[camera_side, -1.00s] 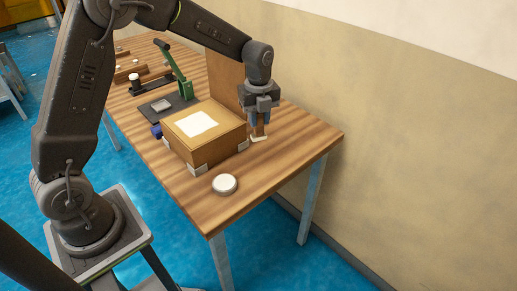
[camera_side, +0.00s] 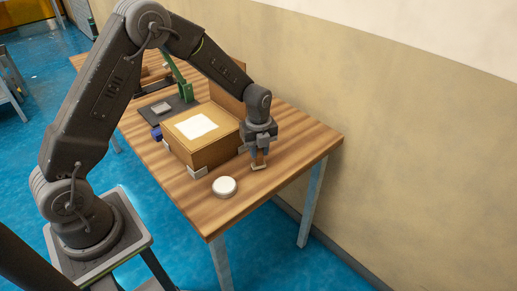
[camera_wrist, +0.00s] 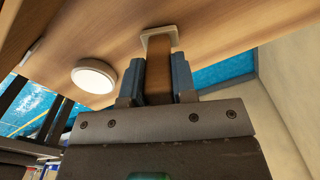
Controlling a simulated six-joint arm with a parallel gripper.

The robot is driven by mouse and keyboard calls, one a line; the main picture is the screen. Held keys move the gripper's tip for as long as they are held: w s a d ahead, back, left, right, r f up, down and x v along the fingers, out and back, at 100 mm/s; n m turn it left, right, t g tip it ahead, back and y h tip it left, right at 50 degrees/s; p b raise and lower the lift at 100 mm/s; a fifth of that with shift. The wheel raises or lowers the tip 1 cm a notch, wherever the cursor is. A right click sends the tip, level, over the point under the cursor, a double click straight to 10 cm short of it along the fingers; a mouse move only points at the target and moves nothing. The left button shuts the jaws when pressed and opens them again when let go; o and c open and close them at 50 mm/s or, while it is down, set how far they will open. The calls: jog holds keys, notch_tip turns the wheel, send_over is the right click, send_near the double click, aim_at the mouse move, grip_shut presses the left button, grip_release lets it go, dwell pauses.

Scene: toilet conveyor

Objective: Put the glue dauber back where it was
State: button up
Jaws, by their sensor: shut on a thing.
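The glue dauber (camera_side: 259,166) has a brown handle and a pale, flat, squarish end. My gripper (camera_side: 261,152) is shut on the handle, with the pale end pointing down at the table. In the wrist view the dauber (camera_wrist: 158,78) stands between the two blue-grey fingers of my gripper (camera_wrist: 157,65), and its pale end lies beyond them. The dauber is low over the bare wood to the right of the cardboard box (camera_side: 216,152). I cannot tell whether it touches the table. A round white dish (camera_side: 224,187) lies to its left, nearer the side camera; it also shows in the wrist view (camera_wrist: 94,76).
The box has a white patch (camera_side: 197,126) on top and a raised flap (camera_side: 228,82) behind. A green-levered device (camera_side: 182,85) on a dark base stands farther back. The wooden table (camera_side: 290,150) is clear to the right, up to its edge, with a wall beyond.

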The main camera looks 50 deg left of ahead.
jog(key=o, duration=0.9)
jog(key=shift+f, duration=0.1)
notch_tip(320, 180, up, 12)
jog(key=shift+r, duration=0.15)
